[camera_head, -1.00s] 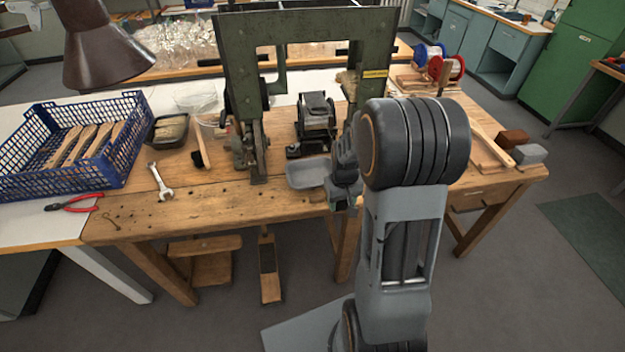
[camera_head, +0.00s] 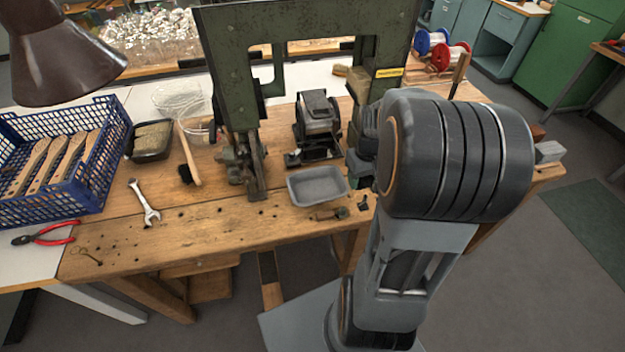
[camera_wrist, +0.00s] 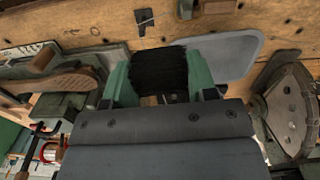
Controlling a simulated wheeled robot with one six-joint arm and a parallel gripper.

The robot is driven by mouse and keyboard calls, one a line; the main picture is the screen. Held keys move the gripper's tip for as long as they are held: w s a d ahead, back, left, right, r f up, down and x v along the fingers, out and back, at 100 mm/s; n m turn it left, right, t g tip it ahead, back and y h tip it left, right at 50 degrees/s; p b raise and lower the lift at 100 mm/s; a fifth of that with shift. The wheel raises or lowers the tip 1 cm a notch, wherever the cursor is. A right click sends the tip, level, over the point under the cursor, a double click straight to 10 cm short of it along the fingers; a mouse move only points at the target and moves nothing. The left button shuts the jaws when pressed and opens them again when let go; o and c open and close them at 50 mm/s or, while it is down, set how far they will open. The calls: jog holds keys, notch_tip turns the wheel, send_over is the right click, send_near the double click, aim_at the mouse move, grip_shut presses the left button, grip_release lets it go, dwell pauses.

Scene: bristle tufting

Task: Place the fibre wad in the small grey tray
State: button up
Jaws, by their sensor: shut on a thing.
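The small grey tray (camera_head: 318,187) sits on the wooden bench, close to its front edge. In the wrist view part of the tray (camera_wrist: 236,52) shows to the right of the wad. My gripper (camera_wrist: 158,74) has green fingers, shut on a black fibre wad (camera_wrist: 160,70). The wad is above the bench, beside the tray in that view; its height is hard to tell. In the head view my arm hides the wad and most of the gripper, which is to the right of the tray.
A wrench (camera_head: 145,202), a brush (camera_head: 188,155), a black tray of fibre (camera_head: 151,140) and a blue crate (camera_head: 60,200) lie left. Small metal parts (camera_head: 332,214) lie before the tray.

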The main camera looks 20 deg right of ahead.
jog(key=w+a+f+p, duration=0.1)
jog(key=w+a+f, duration=0.35)
jog(key=w, duration=0.35)
send_over(317, 190)
jog(key=f, duration=0.4)
jog(key=shift+s+d+f, duration=0.1)
jog(key=shift+s+f, duration=0.15)
jog(key=shift+f, duration=0.1)
jog(key=shift+w+f, duration=0.1)
jog(key=shift+f, duration=0.2)
jog(key=shift+w+f+p, duration=0.1)
jog(key=shift+f+p, duration=0.3)
jog(key=shift+f, duration=1.15)
jog(key=shift+f, duration=0.1)
jog(key=o, duration=0.9)
